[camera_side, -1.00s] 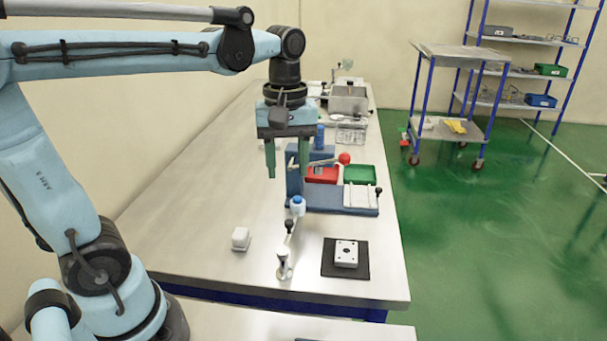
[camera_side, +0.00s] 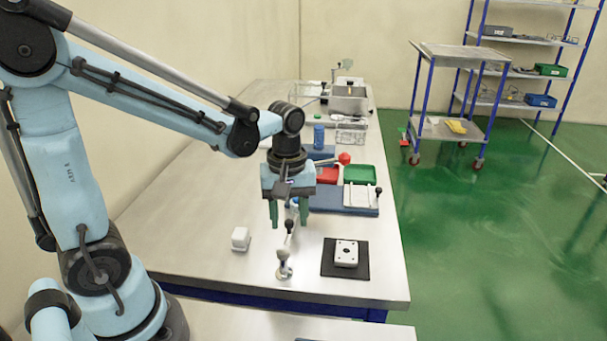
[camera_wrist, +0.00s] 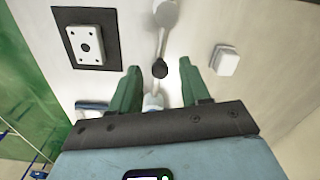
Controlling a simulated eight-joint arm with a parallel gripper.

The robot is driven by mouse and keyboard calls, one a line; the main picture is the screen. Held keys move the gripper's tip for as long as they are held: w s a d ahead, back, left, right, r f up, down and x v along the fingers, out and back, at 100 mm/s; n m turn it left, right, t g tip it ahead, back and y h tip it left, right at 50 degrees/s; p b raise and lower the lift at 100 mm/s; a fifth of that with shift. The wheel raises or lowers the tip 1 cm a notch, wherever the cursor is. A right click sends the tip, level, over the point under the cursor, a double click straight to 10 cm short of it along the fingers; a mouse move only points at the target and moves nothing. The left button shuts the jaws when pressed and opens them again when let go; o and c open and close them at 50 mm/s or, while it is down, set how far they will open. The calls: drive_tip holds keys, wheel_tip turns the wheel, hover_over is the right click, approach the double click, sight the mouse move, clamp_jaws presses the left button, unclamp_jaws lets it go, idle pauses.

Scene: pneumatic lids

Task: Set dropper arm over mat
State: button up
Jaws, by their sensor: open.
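The dropper arm has a silver post (camera_side: 284,271) near the table's front, and its rod points back, away from me. A black knob (camera_wrist: 160,68) stands on the rod, and a white and blue dropper head (camera_wrist: 153,101) is at its end. The black mat (camera_side: 329,265) lies to the right of the post, with a white block (camera_side: 346,252) with dark holes on it. The dropper head is not over the mat. My gripper (camera_side: 289,224) is open, pointing down above the rod. In the wrist view, the knob shows between the gripper's green fingers (camera_wrist: 160,82); contact is not visible.
A small white cube (camera_side: 240,239) stands left of the dropper arm. The table's right edge lies just beyond the mat.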

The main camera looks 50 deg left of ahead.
drive_tip(key=shift+f, duration=0.1)
clamp_jaws()
idle(0.3)
drive_tip(key=shift+d, duration=0.1)
drive_tip(key=shift+w+d+m, duration=0.15)
drive_tip(key=shift+d+m, duration=0.7)
drive_tip(key=shift+m, duration=1.15)
drive_tip(key=shift+w+d+m, duration=0.2)
drive_tip(key=shift+d+m, duration=0.7)
drive_tip(key=shift+m, duration=1.1)
drive_tip(key=shift+w+d+m, duration=0.15)
drive_tip(key=shift+d+m, duration=0.7)
drive_tip(key=shift+m, duration=1.15)
unclamp_jaws()
